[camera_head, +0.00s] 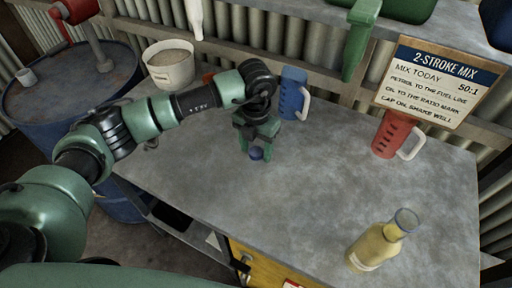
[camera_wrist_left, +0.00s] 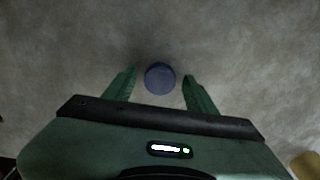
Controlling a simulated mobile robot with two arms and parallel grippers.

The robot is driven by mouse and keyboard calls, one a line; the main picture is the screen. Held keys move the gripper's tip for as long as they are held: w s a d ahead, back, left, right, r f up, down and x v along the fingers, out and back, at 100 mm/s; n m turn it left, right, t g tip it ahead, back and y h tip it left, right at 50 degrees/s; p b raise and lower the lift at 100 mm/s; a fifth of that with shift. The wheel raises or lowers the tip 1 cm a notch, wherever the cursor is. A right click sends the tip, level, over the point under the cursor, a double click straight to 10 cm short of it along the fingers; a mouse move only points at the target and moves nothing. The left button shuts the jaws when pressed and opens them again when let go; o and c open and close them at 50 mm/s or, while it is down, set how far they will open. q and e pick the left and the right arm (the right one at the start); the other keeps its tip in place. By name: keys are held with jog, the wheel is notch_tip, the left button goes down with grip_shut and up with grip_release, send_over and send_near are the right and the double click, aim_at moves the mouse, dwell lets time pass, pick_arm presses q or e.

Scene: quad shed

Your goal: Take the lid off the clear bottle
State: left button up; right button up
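The clear bottle (camera_head: 375,247) holds yellow liquid and stands upright at the front right of the bench. Its neck rim (camera_head: 406,216) looks bluish and I see no cap on it. A small round dark blue lid (camera_head: 256,154) is at the left middle of the bench, apparently resting on it. It also shows as a blue disc (camera_wrist_left: 160,78) in the left wrist view. My left gripper (camera_head: 257,145) points down over the lid. Its fingers (camera_wrist_left: 160,92) stand on both sides of the disc with a gap on each side. My right gripper is not in view.
A blue jug (camera_head: 292,93) stands just behind my left gripper. A red jug (camera_head: 390,135) stands at the right, below a sign (camera_head: 437,83). A white bucket (camera_head: 170,66) is at the back left, by a blue drum (camera_head: 75,85). The bench middle is clear.

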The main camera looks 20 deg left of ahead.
aim_at(256, 151)
pick_arm(q)
jog(key=shift+r, duration=0.5)
notch_tip(256, 151, up, 11)
jog(key=b, duration=0.2)
jog(key=shift+r, duration=0.2)
